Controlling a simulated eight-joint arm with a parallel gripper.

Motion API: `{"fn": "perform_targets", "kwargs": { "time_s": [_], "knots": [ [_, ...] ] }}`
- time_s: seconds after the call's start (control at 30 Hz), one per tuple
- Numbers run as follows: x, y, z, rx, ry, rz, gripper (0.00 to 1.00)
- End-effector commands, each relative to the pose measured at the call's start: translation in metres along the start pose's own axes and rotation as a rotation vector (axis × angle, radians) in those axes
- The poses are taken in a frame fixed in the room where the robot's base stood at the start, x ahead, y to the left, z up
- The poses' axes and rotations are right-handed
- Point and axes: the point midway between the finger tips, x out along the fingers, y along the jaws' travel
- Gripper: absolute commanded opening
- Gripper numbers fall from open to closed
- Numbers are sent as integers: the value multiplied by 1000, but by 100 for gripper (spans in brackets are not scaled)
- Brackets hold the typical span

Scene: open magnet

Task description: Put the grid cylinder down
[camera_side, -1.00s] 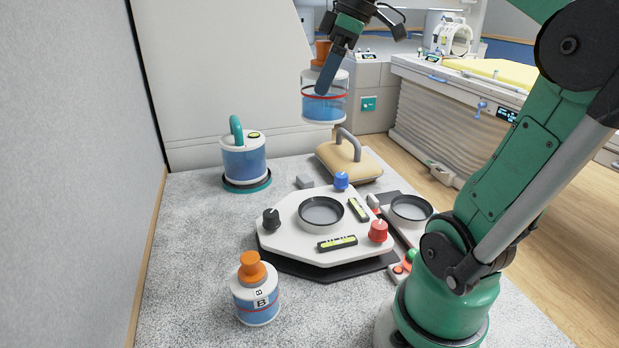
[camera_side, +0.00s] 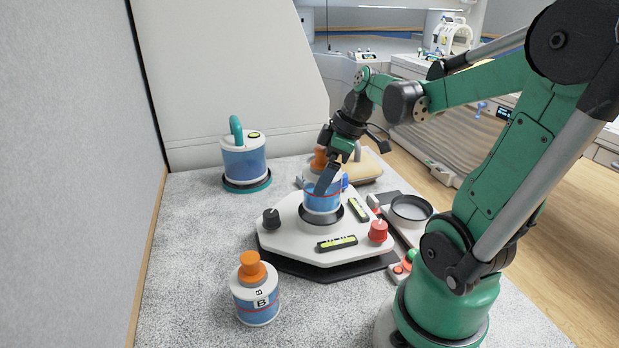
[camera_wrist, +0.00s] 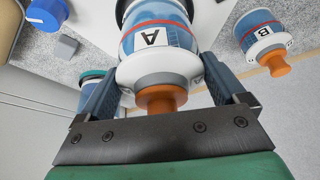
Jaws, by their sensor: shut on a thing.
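The grid cylinder (camera_side: 318,204), a clear cylinder with blue contents, a red band and an orange knob, stands upright at the round dark-rimmed well of the white panel. Its label reads A in the wrist view (camera_wrist: 152,38). My gripper (camera_side: 323,188) is shut on it from above, with one finger on each side of its body in the wrist view (camera_wrist: 160,75). The well's rim (camera_side: 302,216) shows around the cylinder's base. I cannot tell whether the base touches the well's floor. The white panel (camera_side: 290,238) carries black, blue and red knobs.
A similar cylinder marked B (camera_side: 257,298) stands at the front left. A blue container with a green handle (camera_side: 244,160) stands on a round base at the back left. An empty dark-rimmed dish (camera_side: 411,208) is right of the panel. A beige handled block (camera_side: 362,172) lies behind.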

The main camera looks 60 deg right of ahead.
Motion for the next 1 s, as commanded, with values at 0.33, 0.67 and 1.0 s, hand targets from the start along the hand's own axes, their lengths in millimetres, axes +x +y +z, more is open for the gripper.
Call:
{"fn": "perform_targets", "kwargs": {
  "time_s": [0.33, 0.67, 1.0],
  "knots": [
    [24, 0, 10, 0, 0, 0, 6],
    [27, 0, 11, 0, 0, 0, 6],
    [30, 0, 12, 0, 0, 0, 100]
  ]
}}
